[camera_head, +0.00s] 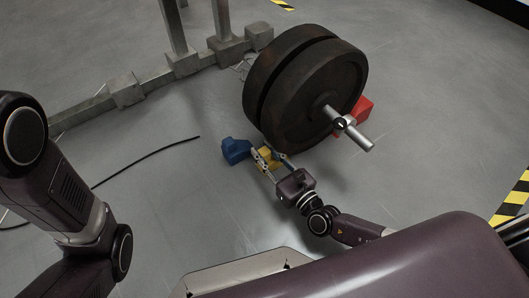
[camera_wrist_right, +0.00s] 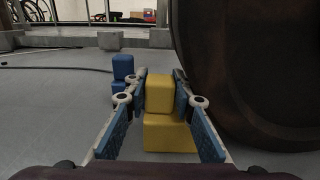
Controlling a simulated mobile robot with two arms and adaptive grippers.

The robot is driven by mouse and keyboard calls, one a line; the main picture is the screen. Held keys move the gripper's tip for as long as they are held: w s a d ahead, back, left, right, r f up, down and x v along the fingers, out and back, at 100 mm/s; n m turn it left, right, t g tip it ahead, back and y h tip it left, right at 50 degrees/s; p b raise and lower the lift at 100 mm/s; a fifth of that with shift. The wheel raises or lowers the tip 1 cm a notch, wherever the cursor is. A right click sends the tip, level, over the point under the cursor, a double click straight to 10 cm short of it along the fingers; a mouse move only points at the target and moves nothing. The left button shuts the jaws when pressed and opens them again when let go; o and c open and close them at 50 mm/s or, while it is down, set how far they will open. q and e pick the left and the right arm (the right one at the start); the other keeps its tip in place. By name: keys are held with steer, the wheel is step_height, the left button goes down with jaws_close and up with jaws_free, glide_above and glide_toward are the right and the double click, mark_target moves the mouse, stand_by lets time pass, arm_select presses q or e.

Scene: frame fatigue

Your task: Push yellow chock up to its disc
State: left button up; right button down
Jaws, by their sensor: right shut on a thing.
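The yellow chock (camera_head: 267,156) is on the floor at the near left of the dark round discs (camera_head: 312,95) on their bar. In the right wrist view the chock (camera_wrist_right: 160,94) shows a narrow upper block on a wider base. My right gripper (camera_head: 270,160) has its two fingers on either side of the upper block and is shut on it. In the wrist view the disc (camera_wrist_right: 245,70) rises just right of the chock; whether they touch I cannot tell. My left gripper is out of view; only my left arm shows in the head view.
A blue chock (camera_head: 236,150) stands on the floor just left of the yellow one. A red chock (camera_head: 362,109) sits behind the bar's end (camera_head: 348,128). A black cable (camera_head: 150,158) lies at left, and a metal frame (camera_head: 125,91) stands behind.

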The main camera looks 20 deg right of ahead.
steer(key=c, duration=1.7)
jaws_free()
steer(key=shift+w+d, duration=0.15)
steer(key=shift+d, duration=0.2)
steer(key=shift+o, duration=0.8)
steer(key=shift+d, duration=0.1)
steer(key=shift+w, duration=0.1)
steer(key=v, duration=1.1)
steer(key=shift+a, duration=0.4)
steer(key=shift+s, duration=0.8)
